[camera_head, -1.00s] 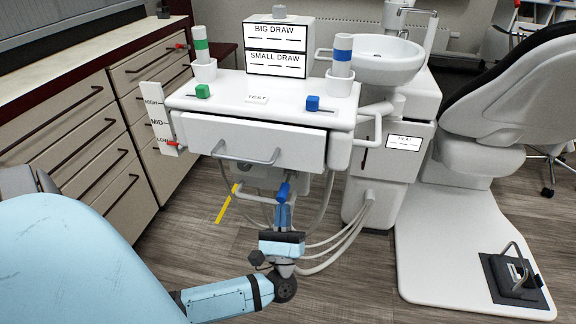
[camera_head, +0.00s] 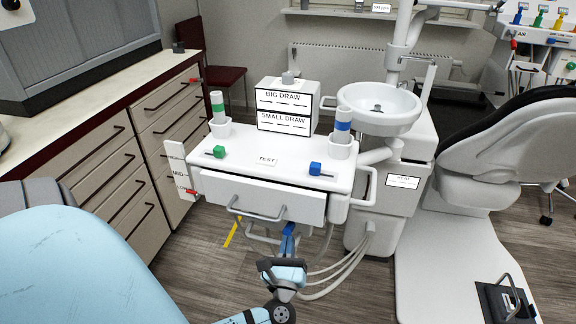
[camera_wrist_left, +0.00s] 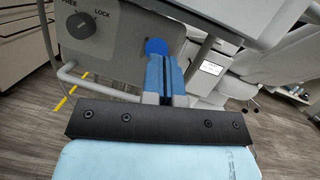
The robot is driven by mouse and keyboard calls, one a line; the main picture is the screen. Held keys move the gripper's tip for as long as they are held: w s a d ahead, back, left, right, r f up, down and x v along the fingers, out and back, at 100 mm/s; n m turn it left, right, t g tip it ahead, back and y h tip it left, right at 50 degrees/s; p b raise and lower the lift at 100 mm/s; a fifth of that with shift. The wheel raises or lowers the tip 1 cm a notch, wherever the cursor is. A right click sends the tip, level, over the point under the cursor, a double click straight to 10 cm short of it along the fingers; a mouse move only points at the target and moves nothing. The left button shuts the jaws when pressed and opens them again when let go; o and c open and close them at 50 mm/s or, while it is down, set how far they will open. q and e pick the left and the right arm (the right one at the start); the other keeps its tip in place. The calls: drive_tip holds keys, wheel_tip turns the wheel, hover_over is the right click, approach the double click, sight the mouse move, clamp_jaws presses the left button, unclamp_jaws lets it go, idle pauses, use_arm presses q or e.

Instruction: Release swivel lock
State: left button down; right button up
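The swivel lock is a dark round knob (camera_wrist_left: 81,25) between the words FREE and LOCK on a grey panel, in the upper left of the left wrist view. Its exact pointing direction is hard to read. My left gripper (camera_wrist_left: 165,75) is to the right of the knob, apart from it. In the head view the left gripper (camera_head: 287,246) is below the front drawer, at the blue handle (camera_head: 289,229). The knob is hidden there. My right gripper is not in view.
The white dental unit (camera_head: 267,160) overhangs the gripper, with its drawer (camera_head: 260,199) just above. Hoses (camera_head: 343,268) hang to the right. Wooden cabinets (camera_head: 110,170) stand left and a dental chair (camera_head: 500,150) right. Floor shows between cabinets and unit.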

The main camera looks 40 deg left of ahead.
use_arm(q)
drive_tip(key=shift+w+r+g+p, duration=0.1)
drive_tip(key=shift+r+g+p, duration=0.2)
drive_tip(key=shift+p, duration=0.1)
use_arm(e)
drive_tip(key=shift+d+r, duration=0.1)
use_arm(q)
drive_tip(key=shift+f, duration=0.1)
